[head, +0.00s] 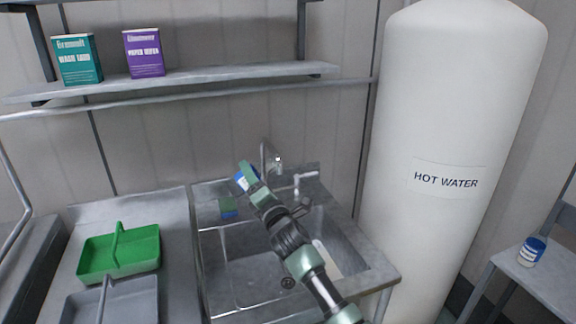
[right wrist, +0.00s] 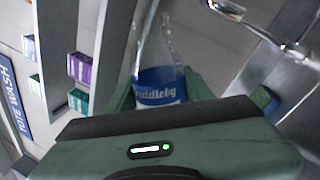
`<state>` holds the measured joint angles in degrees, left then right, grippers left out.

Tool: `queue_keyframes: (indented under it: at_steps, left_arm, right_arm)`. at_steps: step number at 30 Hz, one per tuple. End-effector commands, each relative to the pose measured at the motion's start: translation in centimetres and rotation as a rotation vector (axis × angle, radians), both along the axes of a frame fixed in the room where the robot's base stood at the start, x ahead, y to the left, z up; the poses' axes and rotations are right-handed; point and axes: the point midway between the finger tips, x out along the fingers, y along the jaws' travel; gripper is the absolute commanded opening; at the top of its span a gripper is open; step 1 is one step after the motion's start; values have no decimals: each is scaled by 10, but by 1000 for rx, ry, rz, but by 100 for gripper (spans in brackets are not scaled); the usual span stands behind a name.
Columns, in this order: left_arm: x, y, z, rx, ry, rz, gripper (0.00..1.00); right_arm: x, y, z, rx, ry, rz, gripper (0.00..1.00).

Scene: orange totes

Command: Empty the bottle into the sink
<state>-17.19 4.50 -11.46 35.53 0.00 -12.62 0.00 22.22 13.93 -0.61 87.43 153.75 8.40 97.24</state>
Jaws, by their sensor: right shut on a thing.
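My right gripper (head: 247,175) is over the back left part of the metal sink (head: 240,285). It is shut on a clear bottle with a blue label (right wrist: 160,92), which shows close up in the right wrist view. In the head view only a small blue and white part of the bottle (head: 240,181) shows beside the fingers. I cannot tell its tilt or whether it holds liquid. The faucet (head: 276,163) stands behind the sink, to the right of the gripper. My left gripper is not in view.
A green and blue sponge (head: 228,208) lies at the sink's back left. A green caddy (head: 120,255) and a grey one (head: 115,302) stand on the left counter. A hot water tank (head: 440,120) stands at right. A blue-lidded jar (head: 531,252) sits far right.

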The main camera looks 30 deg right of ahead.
Motion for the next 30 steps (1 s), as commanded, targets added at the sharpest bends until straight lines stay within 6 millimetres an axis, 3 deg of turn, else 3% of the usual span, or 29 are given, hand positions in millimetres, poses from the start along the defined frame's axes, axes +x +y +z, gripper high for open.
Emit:
queue_keyframes:
  at_steps: [1, 6, 15, 21, 30]
  left_arm:
    - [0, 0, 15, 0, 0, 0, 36]
    - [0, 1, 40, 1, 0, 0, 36]
    - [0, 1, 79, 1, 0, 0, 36]
    - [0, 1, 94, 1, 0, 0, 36]
    - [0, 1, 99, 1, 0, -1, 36]
  right_arm:
    - [-1, -4, 0, -90, 26, -1, 10]
    - [-2, -11, -18, -371, 92, 0, 10]
    - [2, 4, -40, -776, 188, -1, 10]
    - [3, 7, -47, -936, 227, -2, 10]
    - [3, 9, -53, -1013, 244, -4, 10]
